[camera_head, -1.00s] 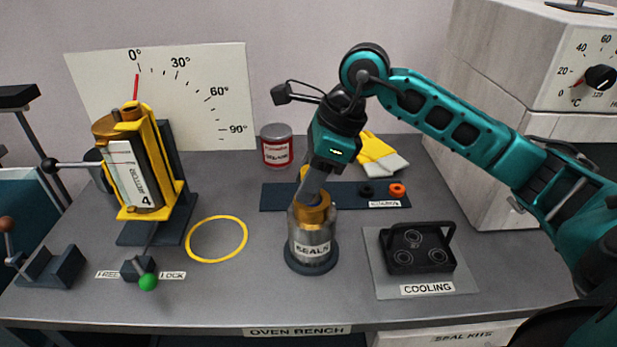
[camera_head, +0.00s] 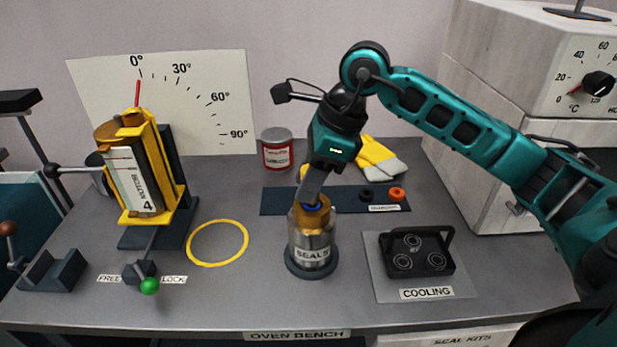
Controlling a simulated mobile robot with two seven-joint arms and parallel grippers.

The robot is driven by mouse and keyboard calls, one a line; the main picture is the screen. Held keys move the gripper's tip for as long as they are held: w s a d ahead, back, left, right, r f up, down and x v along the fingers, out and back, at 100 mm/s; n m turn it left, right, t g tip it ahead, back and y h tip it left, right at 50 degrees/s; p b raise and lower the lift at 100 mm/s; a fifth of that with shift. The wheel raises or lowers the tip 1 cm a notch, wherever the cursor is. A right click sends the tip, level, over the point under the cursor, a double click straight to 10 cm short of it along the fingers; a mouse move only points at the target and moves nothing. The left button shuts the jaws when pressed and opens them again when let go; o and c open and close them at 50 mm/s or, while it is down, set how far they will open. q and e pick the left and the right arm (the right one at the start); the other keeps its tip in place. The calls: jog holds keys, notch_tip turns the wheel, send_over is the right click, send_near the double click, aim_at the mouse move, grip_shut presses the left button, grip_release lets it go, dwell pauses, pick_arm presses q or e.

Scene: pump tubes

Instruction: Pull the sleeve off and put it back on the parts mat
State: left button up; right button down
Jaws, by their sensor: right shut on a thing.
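A metal cylinder labelled SEALS (camera_head: 311,254) stands upright on a dark round base on the bench, with a gold-coloured top (camera_head: 323,215). My right gripper (camera_head: 312,200) points down at this top, shut on a part there that I take to be the sleeve. A bit of blue (camera_head: 313,206) shows between the fingers and the gold top; the rest of the held part is hidden. The dark blue parts mat (camera_head: 276,200) lies behind the cylinder, with a black ring (camera_head: 367,195) and an orange ring (camera_head: 397,195) at its right end. My left gripper is out of view.
A yellow tilting fixture (camera_head: 150,170) stands at the left, before an angle board. A black rack (camera_head: 415,252) sits on the COOLING plate at the right. A can (camera_head: 275,150) and gloves (camera_head: 380,157) are behind the mat.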

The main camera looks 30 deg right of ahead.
jog(key=shift+r, duration=0.1)
jog(key=shift+r+p, duration=1.7)
jog(key=shift+r, duration=0.5)
jog(key=shift+f, duration=0.1)
